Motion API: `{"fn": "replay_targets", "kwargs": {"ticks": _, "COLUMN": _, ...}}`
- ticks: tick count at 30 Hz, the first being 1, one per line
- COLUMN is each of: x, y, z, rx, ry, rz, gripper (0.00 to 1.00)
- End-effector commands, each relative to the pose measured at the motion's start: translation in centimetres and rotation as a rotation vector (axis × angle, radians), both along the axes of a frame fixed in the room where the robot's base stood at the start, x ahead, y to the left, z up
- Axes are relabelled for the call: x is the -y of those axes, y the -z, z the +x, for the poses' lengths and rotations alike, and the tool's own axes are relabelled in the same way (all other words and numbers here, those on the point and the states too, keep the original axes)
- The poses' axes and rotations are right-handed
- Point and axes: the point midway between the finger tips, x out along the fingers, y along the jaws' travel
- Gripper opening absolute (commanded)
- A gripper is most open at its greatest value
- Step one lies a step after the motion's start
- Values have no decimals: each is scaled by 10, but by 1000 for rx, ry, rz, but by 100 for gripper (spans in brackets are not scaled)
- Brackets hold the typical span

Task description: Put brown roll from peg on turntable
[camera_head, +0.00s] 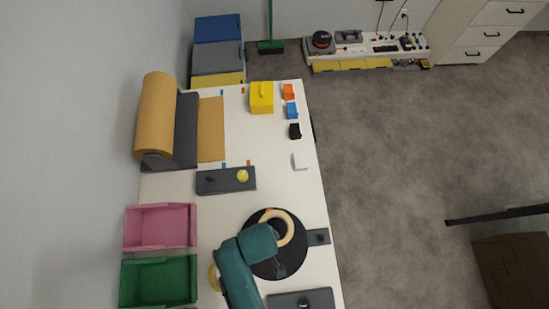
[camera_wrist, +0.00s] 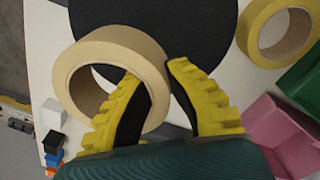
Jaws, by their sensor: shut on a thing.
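The tan-brown roll (camera_wrist: 112,48) is held by its ring wall between the yellow-and-black fingers of my gripper (camera_wrist: 155,72). One finger is inside its hole and the other outside. In the head view the roll (camera_head: 288,222) overlaps the upper part of the round black turntable (camera_head: 292,262); I cannot tell if it touches. The turntable also shows in the wrist view (camera_wrist: 200,30) behind the roll. My arm hides part of both in the head view. A dark base (camera_head: 225,188) with an upright peg and a yellow piece lies further back. Another dark plate with a peg (camera_head: 303,303) is at the front.
A yellow roll (camera_wrist: 250,38) lies beside the turntable. Pink (camera_head: 160,228) and green (camera_head: 160,280) bins line the left edge. A large paper roll (camera_head: 156,115), yellow box (camera_head: 261,98) and small coloured blocks (camera_head: 292,111) are further back. The table middle is fairly clear.

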Motion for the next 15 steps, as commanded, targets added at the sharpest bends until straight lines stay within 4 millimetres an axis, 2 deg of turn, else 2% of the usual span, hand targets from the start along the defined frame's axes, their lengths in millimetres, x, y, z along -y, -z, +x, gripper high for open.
{"fn": "replay_targets", "kwargs": {"ticks": 1, "x": 0, "y": -19, "z": -23, "rx": 0, "ry": -99, "rz": -5, "gripper": 0}}
{"fn": "replay_targets", "kwargs": {"ticks": 3, "x": 1, "y": -26, "z": -44, "rx": 4, "ry": -209, "rz": -8, "gripper": 0}}
{"fn": "replay_targets", "kwargs": {"ticks": 6, "x": 2, "y": -33, "z": -60, "rx": 10, "ry": -302, "rz": -10, "gripper": 0}}
{"fn": "replay_targets", "kwargs": {"ticks": 15, "x": 3, "y": -32, "z": -64, "rx": 13, "ry": -332, "rz": -11, "gripper": 0}}
